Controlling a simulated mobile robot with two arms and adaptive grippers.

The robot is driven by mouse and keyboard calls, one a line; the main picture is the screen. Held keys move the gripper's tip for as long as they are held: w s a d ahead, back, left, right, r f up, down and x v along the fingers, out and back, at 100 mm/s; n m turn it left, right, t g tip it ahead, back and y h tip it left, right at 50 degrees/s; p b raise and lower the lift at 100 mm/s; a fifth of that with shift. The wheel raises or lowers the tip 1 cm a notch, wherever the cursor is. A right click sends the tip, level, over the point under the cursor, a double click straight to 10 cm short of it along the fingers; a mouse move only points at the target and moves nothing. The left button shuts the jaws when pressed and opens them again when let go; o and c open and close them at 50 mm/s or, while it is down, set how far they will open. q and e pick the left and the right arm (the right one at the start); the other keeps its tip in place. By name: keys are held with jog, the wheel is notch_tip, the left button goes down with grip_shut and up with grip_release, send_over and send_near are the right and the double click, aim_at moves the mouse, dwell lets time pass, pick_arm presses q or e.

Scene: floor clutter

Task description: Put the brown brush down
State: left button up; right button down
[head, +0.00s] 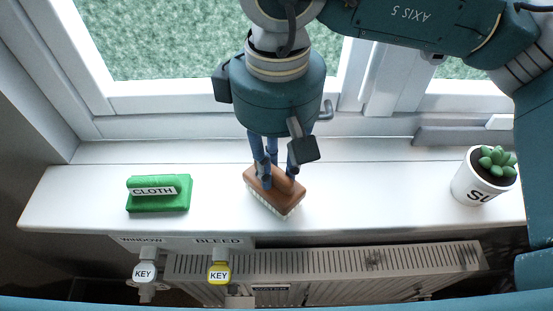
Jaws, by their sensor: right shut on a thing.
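The brown brush (288,199) is a wooden block with pale bristles underneath. It is at the middle of the white window sill (340,190), lying at a slant. My right gripper (276,182) comes down from above and is shut on the brush's top. Whether the bristles touch the sill or hang just above it, I cannot tell. My left gripper is not in view.
A green cloth (170,205) labelled CLOTH lies on the sill at left. A potted succulent (480,188) stands at right. Window frames rise behind. Below the front edge are a radiator (330,265) and two KEY-tagged knobs. The sill is clear either side of the brush.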

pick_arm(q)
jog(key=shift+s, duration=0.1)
pick_arm(e)
jog(key=shift+s, duration=0.1)
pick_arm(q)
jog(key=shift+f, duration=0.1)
pick_arm(e)
jog(key=shift+f+b, duration=0.2)
jog(key=shift+b, duration=0.15)
jog(key=c, duration=1.7)
grip_release()
jog(key=shift+r, duration=0.1)
jog(key=shift+o, duration=0.8)
jog(key=shift+r+p, duration=0.25)
jog(key=shift+p, duration=0.15)
jog(key=shift+r+b, duration=0.3)
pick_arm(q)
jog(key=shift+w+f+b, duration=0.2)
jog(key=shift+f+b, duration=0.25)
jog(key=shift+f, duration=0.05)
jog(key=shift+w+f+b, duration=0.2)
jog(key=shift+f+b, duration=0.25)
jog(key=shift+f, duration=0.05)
pick_arm(e)
notch_tip(320, 180, up, 11)
